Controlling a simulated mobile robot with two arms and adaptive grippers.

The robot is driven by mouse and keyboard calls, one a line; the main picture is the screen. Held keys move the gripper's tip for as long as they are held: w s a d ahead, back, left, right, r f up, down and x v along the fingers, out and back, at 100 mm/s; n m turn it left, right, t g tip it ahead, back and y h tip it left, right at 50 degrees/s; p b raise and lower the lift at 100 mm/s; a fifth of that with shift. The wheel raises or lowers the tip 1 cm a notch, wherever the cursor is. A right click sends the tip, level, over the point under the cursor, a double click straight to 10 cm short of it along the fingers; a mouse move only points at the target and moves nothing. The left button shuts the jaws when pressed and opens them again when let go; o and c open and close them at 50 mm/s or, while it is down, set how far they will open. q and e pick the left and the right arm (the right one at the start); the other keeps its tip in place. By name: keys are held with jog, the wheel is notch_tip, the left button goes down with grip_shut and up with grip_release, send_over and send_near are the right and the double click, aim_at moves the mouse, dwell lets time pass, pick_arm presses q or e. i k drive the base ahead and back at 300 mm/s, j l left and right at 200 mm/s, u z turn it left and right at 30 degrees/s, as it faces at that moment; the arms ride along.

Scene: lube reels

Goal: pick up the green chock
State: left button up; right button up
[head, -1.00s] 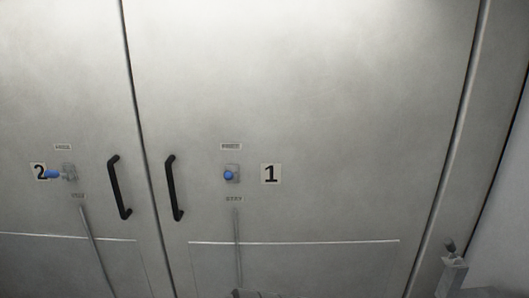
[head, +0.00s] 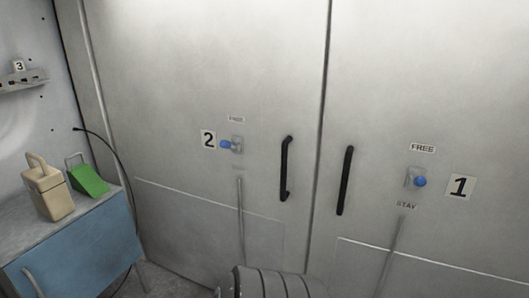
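The green chock (head: 88,181) is a wedge with a thin grey wire handle at its upper left. It sits on top of the blue cabinet (head: 85,262) at the left of the head view. A beige block-like item with a handle (head: 49,190) stands close to its left, nearer to me. Neither of my grippers is in view.
Grey double doors fill the middle and right, with black handles (head: 286,168) and blue-knobbed latches marked 2 and 1. A ribbed grey cylindrical object (head: 272,284) shows at the bottom middle. A black cable (head: 113,150) hangs by the cabinet. A wall bracket (head: 22,84) is at upper left.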

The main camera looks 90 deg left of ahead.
aim_at(84, 179)
jog(key=u, duration=4.05)
